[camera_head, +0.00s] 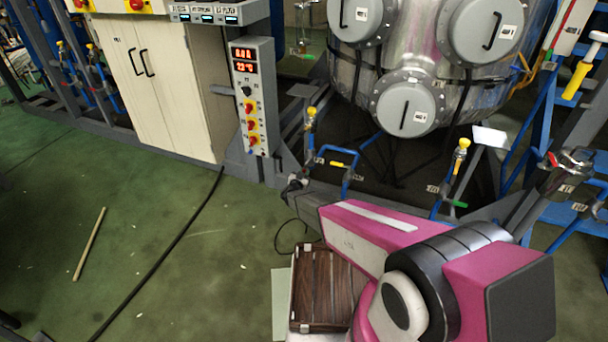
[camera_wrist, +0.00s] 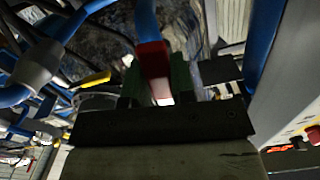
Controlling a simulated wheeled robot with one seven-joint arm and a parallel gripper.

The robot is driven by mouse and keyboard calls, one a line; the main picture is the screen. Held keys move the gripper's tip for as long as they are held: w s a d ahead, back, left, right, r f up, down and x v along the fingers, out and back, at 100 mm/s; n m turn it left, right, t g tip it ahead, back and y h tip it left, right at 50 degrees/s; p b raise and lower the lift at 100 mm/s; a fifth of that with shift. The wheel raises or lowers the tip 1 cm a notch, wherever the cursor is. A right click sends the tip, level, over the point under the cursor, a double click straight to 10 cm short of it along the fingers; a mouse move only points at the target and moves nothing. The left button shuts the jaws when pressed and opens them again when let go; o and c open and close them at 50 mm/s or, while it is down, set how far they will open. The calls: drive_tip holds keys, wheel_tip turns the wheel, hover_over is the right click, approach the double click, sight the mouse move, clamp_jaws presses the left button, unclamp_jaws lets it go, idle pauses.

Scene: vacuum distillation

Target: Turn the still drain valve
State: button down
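A red handle-like piece (camera_wrist: 152,58) on a blue pipe (camera_wrist: 146,20) shows in the wrist view, between the two green fingers of my gripper (camera_wrist: 155,80). It fills most of the gap between them; I cannot tell whether both fingers press on it. I cannot make out for certain which valve it belongs to. In the head view my pink arm reaches left to the low blue pipework (camera_head: 347,182) by the frame, and its end hides the piece. A yellow valve handle (camera_head: 337,163) shows there, and also in the wrist view (camera_wrist: 94,80).
The large metal vessel (camera_head: 405,62) with round grey hatches stands behind. The grey control panel (camera_head: 253,95) stands left of the pipework, close on the right in the wrist view. A yellow-topped valve with a green handle (camera_head: 458,204) stands right. A wooden slatted box (camera_head: 328,285) lies below my arm.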

drive_tip(key=w+a+r+m, duration=0.1)
drive_tip(key=a+r+m, duration=0.3)
drive_tip(key=m, duration=1.2)
drive_tip(key=shift+w+a+r, duration=0.35)
drive_tip(key=shift+r, duration=0.7)
drive_tip(key=c, duration=1)
unclamp_jaws()
drive_tip(key=shift+o, duration=0.2)
drive_tip(key=v, duration=1)
drive_tip(key=shift+s, duration=0.4)
